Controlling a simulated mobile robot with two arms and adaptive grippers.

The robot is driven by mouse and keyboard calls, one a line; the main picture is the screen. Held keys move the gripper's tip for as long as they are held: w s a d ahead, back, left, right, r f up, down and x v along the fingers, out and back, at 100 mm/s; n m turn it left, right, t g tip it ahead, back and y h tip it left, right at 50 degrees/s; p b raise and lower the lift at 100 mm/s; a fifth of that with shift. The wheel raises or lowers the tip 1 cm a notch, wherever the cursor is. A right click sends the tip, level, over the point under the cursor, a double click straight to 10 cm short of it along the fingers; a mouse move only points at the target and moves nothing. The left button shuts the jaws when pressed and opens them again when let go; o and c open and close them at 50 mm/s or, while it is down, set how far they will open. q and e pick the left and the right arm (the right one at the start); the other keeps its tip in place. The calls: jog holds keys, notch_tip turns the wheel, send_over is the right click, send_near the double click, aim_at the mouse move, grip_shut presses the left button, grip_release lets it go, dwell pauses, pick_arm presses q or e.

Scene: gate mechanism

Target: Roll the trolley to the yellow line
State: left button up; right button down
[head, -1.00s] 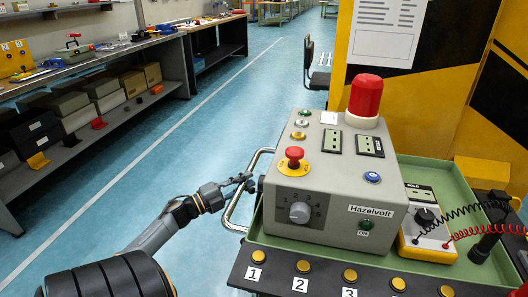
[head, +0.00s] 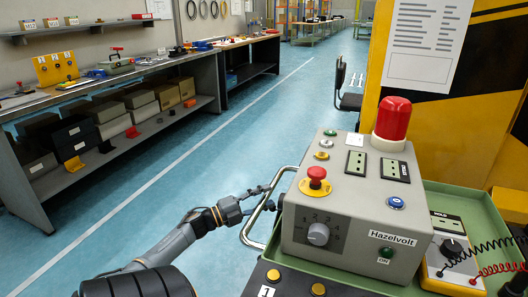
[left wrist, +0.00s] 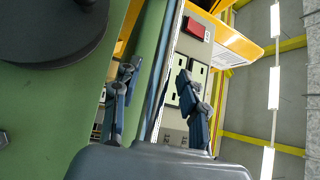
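The trolley (head: 482,212) has a green top at the lower right of the head view and carries a grey Hazelvolt control box (head: 352,205). A bent metal handle (head: 250,226) sticks out from its left side. My left gripper (head: 264,196) is at this handle, its fingers by the upper part of the bar. In the left wrist view my left gripper (left wrist: 160,95) has its fingers spread apart, with a thin shiny bar running between them. I cannot tell whether a finger touches it. My right gripper is out of view. No yellow floor line shows.
A long workbench (head: 116,80) with boxes on its lower shelf stands at the left. A white line (head: 160,172) runs along the open blue floor.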

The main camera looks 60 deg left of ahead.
pick_arm(q)
jog(key=shift+s+d, duration=0.1)
jog(key=v, duration=1.2)
dwell(0.6)
